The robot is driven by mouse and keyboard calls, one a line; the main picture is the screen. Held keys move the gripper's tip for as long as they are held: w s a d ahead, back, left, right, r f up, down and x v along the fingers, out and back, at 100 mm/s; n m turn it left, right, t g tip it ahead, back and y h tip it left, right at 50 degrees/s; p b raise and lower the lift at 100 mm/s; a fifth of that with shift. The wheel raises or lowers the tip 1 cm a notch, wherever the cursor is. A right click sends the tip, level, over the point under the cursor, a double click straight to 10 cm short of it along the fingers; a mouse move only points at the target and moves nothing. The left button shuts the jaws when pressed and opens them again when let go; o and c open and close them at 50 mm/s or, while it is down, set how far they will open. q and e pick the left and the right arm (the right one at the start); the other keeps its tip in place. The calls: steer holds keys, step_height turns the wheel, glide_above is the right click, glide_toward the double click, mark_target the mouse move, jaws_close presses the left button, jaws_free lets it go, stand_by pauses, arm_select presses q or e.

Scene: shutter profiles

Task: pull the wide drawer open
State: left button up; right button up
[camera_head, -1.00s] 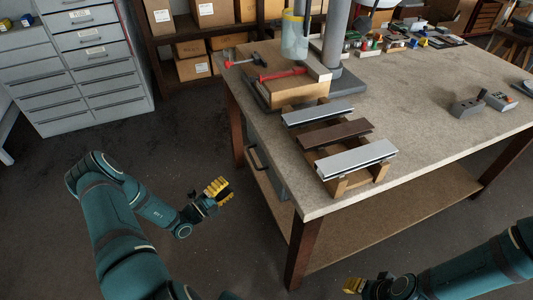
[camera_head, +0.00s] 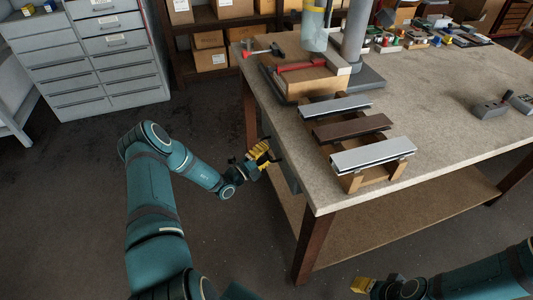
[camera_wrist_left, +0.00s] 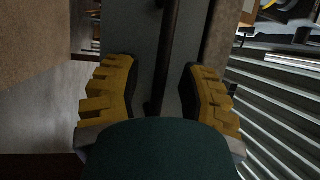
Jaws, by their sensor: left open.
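The drawer (camera_head: 287,177) is a grey front under the left edge of the workbench, partly hidden by my left gripper. My left gripper (camera_head: 266,152) is open at the drawer front. In the left wrist view its yellow fingers (camera_wrist_left: 158,88) stand on either side of the dark bar handle (camera_wrist_left: 166,55), with a gap on both sides. The grey drawer front (camera_wrist_left: 143,40) lies behind the handle. My right gripper (camera_head: 362,285) is low at the bottom of the head view, away from the drawer; its jaws are too small to judge.
The workbench (camera_head: 440,130) carries a wooden rack with several shutter profiles (camera_head: 350,130) near its left edge. A bench leg (camera_head: 312,245) stands right of the drawer. Grey cabinets (camera_head: 110,60) stand at the back left. The floor left of the bench is clear.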

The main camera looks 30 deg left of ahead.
arm_select(q)
steer(key=shift+w, duration=0.2)
jaws_close()
steer(key=s+a, duration=1.5)
steer(key=s, duration=0.2)
steer(key=shift+s+a+r+p, duration=0.15)
steer(key=shift+s+p, duration=0.15)
steer(key=shift+s, duration=0.1)
jaws_free()
